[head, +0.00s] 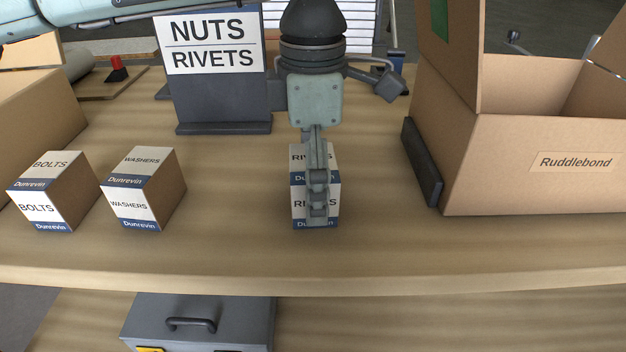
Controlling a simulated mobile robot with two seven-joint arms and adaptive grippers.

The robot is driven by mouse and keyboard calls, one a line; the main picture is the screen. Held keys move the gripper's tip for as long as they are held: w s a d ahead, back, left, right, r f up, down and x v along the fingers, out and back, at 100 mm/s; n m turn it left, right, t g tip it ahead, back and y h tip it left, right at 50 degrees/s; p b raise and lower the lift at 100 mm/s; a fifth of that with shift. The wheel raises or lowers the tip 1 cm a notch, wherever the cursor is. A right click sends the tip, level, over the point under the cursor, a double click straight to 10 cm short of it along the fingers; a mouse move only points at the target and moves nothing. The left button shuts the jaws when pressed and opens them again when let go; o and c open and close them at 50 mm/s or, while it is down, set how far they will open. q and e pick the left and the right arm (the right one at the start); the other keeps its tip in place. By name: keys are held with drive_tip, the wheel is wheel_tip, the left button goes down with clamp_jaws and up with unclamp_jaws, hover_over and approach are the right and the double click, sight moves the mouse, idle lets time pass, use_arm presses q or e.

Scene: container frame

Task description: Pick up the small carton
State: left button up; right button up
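Three small cartons stand on the wooden bench top. The rivets carton (298,207) is in the middle, the washers carton (170,193) is left of it, and the bolts carton (75,190) is farther left. My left gripper (318,200) points down at the rivets carton. One jointed finger covers the middle of its top and front, reaching nearly to its lower edge. The other finger is hidden, so I cannot tell whether the fingers touch or grip the carton. The rivets carton appears to stand upright on the bench. My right gripper is not in view.
A dark sign (222,105) reading NUTS RIVETS stands behind the cartons. An open cardboard box (500,180) labelled Ruddlebond is at right, with a dark block (422,165) beside it. Another cardboard box (35,110) is at far left. A grey toolbox (240,318) sits below the bench edge.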

use_arm(q)
drive_tip(key=shift+c, duration=0.3)
drive_tip(key=c, duration=1.4)
drive_tip(key=shift+c, duration=0.3)
drive_tip(key=shift+r, duration=0.2)
